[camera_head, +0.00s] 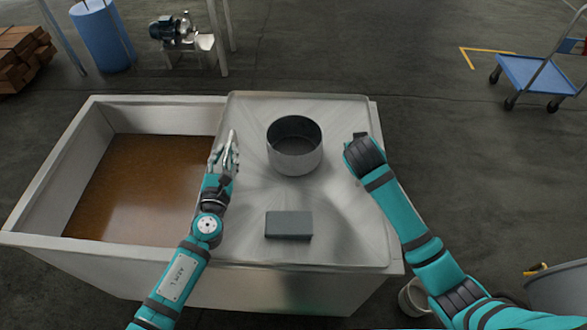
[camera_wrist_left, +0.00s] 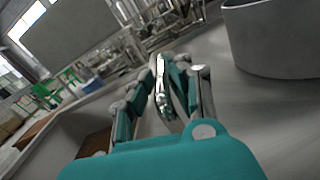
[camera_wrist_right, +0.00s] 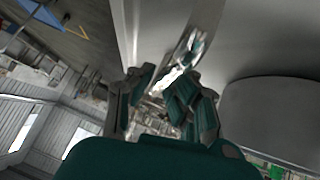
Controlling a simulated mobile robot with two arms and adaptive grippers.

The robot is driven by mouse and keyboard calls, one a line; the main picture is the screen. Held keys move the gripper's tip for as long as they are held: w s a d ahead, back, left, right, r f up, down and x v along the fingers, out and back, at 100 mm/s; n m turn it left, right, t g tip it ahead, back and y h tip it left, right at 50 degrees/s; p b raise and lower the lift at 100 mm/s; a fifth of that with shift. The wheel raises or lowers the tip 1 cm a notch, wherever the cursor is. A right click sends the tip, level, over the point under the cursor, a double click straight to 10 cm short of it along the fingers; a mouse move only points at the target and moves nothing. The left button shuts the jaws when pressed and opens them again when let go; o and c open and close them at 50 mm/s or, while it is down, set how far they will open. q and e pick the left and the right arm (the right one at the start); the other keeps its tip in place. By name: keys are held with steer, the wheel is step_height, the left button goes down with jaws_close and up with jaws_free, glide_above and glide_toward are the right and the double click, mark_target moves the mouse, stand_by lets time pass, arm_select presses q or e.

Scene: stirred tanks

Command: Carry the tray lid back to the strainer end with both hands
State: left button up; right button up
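The tray lid (camera_head: 345,215) is a broad, flat, shiny metal plate over the right part of the tank. A round open metal pot (camera_head: 294,155) and a grey block (camera_head: 289,225) rest on it. My left gripper (camera_head: 228,148) is at the lid's left edge, beside the open basin. In the left wrist view its fingers (camera_wrist_left: 165,85) are spread across that edge area. My right gripper (camera_head: 362,150) is near the lid's right edge, its tips mostly hidden in the head view. The right wrist view shows its fingers (camera_wrist_right: 165,90) along the edge. Contact with the lid is unclear for both.
The open basin (camera_head: 50,195) at the left holds brown liquid. A blue cart (camera_head: 540,75) stands at the far right, and a blue barrel (camera_head: 103,35) and a pump (camera_head: 175,30) stand behind. A bucket (camera_head: 413,300) is by the tank's right front. Floor right of the tank is mostly clear.

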arm_select(q)
steer(key=o, duration=0.3)
steer(key=shift+r, duration=0.2)
arm_select(e)
steer(key=o, duration=0.3)
steer(key=shift+r, duration=0.2)
arm_select(q)
steer(key=o, duration=0.8)
steer(key=shift+d, duration=0.15)
arm_select(e)
steer(key=shift+o, duration=0.2)
arm_select(q)
steer(key=shift+o, duration=0.2)
steer(key=s, duration=0.8)
steer(key=shift+a, duration=0.4)
arm_select(e)
steer(key=shift+a, duration=0.1)
steer(key=o, duration=0.9)
